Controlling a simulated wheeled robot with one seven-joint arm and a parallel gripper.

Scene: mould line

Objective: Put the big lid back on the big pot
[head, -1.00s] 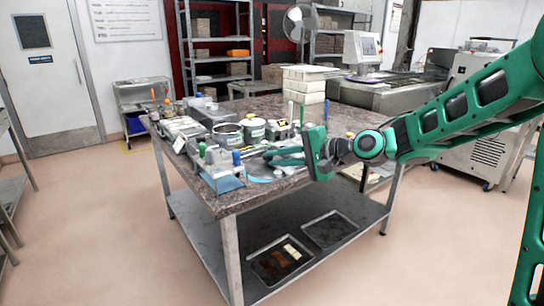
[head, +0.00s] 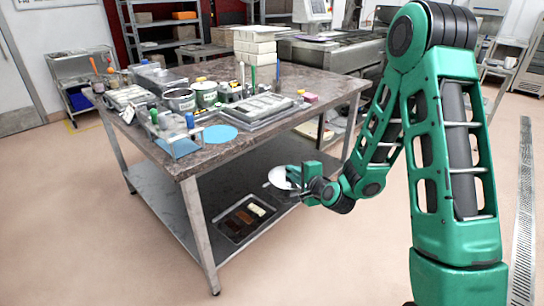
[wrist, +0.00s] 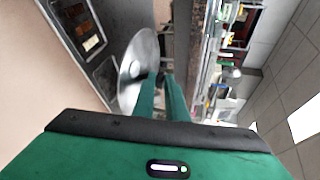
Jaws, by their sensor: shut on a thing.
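My gripper (head: 294,179) is shut on a round, pale metal lid (head: 279,177) and holds it in front of the table's near right side, below the tabletop's level. In the wrist view the lid (wrist: 134,68) is a grey disc seen face-on, tilted in the picture, with my fingers (wrist: 158,82) at its middle. The fingers hide its handle. Two pots stand side by side on the table: a grey open-topped one (head: 180,103) and a greenish, labelled one (head: 206,96). I cannot tell for sure which is the big pot.
White blocks (head: 254,52) are stacked further back. The lower shelf (head: 190,205) holds a dark tray.

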